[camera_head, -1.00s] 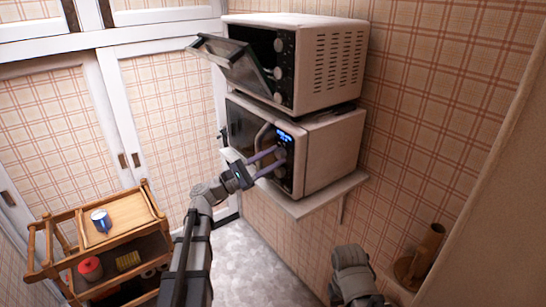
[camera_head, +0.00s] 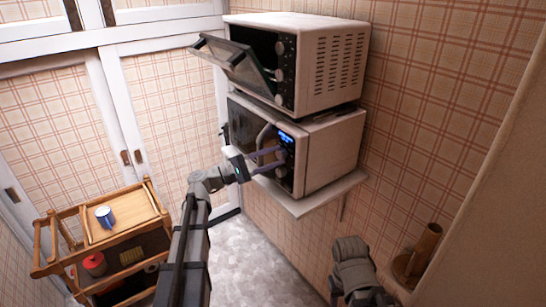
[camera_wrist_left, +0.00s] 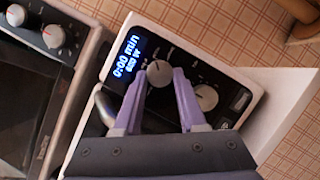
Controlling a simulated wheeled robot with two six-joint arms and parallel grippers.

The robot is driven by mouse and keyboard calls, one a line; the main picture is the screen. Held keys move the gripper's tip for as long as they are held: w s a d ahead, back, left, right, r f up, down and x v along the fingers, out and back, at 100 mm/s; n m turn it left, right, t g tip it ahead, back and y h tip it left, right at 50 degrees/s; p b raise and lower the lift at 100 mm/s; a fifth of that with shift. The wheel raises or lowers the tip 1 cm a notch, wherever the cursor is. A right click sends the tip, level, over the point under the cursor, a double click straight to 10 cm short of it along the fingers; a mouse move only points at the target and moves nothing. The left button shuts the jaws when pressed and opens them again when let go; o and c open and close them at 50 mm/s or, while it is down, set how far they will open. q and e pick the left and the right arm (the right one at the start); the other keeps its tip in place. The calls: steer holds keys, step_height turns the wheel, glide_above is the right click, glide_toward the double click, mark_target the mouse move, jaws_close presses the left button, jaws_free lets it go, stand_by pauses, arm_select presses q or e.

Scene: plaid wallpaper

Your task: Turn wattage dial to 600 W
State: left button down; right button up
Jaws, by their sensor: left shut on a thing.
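The lower microwave (camera_head: 333,150) stands on a wall shelf, with a lit blue display (camera_head: 286,137) and two dials on its dark front panel. In the left wrist view the display (camera_wrist_left: 127,57) reads 0:00 min, with a small wattage line that looks like 600 W. The dial nearest the display (camera_wrist_left: 159,73) sits between the purple fingertips of my left gripper (camera_wrist_left: 160,78), which is shut on it. The gripper (camera_head: 281,161) also shows in the head view. The other dial (camera_wrist_left: 205,97) is just outside the right finger. Part of my right arm shows at the bottom; its gripper does not.
A second oven (camera_head: 325,65) with its door (camera_head: 235,62) hanging open is stacked on top. A wooden cart (camera_head: 122,230) with a blue mug (camera_head: 104,217) stands at lower left. A brown cylinder (camera_head: 426,243) is at lower right. The grey floor (camera_head: 245,260) between is clear.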

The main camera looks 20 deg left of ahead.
arm_select(q)
steer(key=shift+c, duration=2.3)
jaws_free()
steer(key=b+v, duration=0.1)
steer(key=v, duration=0.6)
steer(key=shift+s+a+b, duration=0.25)
steer(key=shift+a+b, duration=0.1)
steer(key=shift+f, duration=0.15)
